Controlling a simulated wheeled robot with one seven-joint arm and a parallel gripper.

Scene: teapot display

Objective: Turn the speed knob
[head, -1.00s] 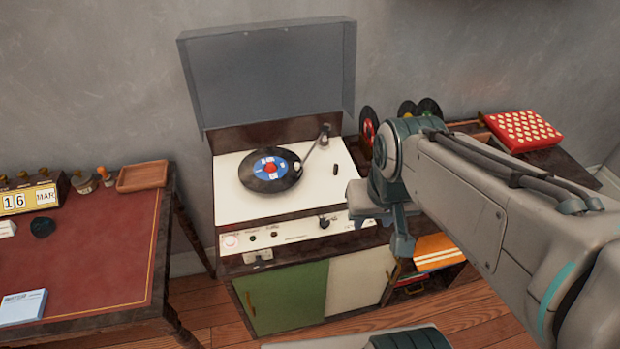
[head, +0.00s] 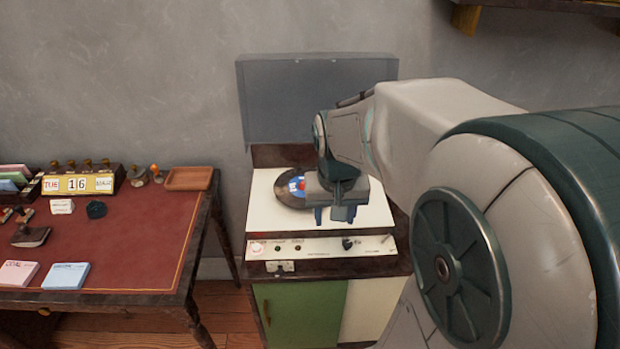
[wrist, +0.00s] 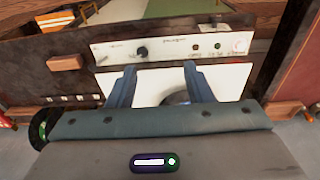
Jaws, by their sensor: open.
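The record player has a white front panel (head: 320,250) with controls along it. A large dark knob (head: 347,243) sits right of the panel's middle; it also shows in the wrist view (wrist: 142,52). Two small dark knobs (head: 278,249) (head: 297,247) sit to its left. The labels are too small to read, so I cannot tell which is the speed knob. My gripper (head: 338,215) is open and empty above the white deck, just behind the front panel. In the wrist view its two fingers (wrist: 158,68) point toward the panel, apart from the large knob.
A record (head: 291,190) lies on the turntable, partly hidden by my gripper. The grey lid (head: 300,95) stands open behind. My arm hides the right side. A red-topped desk (head: 140,240) with a calendar (head: 80,184) and stamps stands at left.

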